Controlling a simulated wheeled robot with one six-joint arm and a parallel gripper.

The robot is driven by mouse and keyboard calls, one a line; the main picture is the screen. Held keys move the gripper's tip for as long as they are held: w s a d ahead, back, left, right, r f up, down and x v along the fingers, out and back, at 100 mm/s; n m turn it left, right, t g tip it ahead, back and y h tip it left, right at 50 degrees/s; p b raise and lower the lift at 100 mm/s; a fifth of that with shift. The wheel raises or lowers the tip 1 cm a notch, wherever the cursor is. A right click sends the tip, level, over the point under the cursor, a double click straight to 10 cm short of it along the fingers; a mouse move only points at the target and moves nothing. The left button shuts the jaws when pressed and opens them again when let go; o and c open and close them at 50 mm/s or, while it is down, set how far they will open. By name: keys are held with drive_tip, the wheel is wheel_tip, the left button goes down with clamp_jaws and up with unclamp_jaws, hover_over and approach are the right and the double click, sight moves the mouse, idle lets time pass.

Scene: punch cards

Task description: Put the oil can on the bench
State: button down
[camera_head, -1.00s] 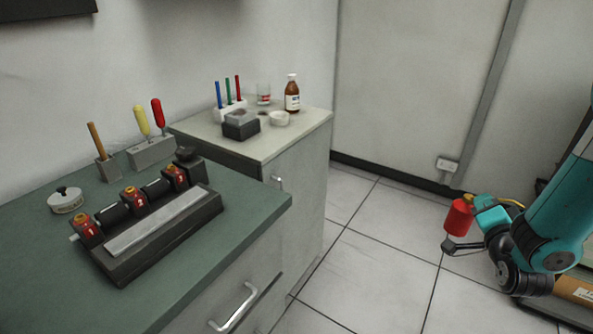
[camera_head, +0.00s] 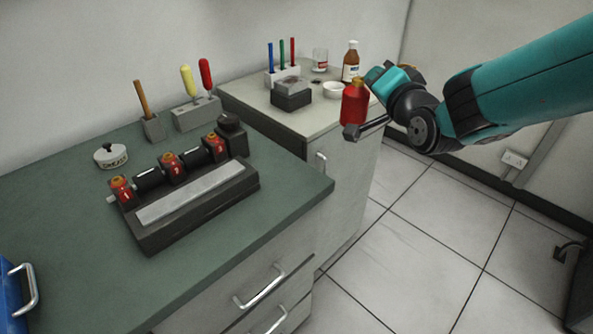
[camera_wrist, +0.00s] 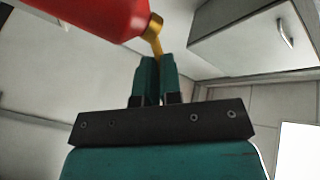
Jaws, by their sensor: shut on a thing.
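The oil can (camera_head: 354,105) is red with a brass-coloured neck. My gripper (camera_head: 377,76) is shut on it and holds it up in the air, in front of the pale cabinet and right of the bench. In the wrist view the can's red body (camera_wrist: 95,14) fills the upper left, and the fingers of my gripper (camera_wrist: 157,62) are closed at its thin brass spout. The bench (camera_head: 215,250) has a green top and stands at the left, with drawers below.
A dark fixture (camera_head: 190,215) with several numbered red parts sits on the bench. Behind it are a grease tin (camera_head: 111,157) and tool holders (camera_head: 197,115). A blue box (camera_head: 12,290) is at the front left. The bench's front middle is clear. A brown bottle (camera_head: 351,64) stands on the cabinet.

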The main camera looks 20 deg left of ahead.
drive_tip(key=s+a+r+n+g+y, duration=0.3)
drive_tip(key=s+a+r, duration=0.6)
drive_tip(key=a, duration=0.4)
wheel_tip(320, 180, down, 20)
drive_tip(key=p, duration=0.3)
drive_tip(key=shift+d+f, duration=0.1)
drive_tip(key=shift+f, duration=0.1)
drive_tip(key=c, duration=1.2)
unclamp_jaws()
drive_tip(key=b+v, duration=0.8)
drive_tip(key=v, duration=0.4)
drive_tip(key=shift+w+d+r, duration=0.1)
drive_tip(key=shift+w, duration=0.05)
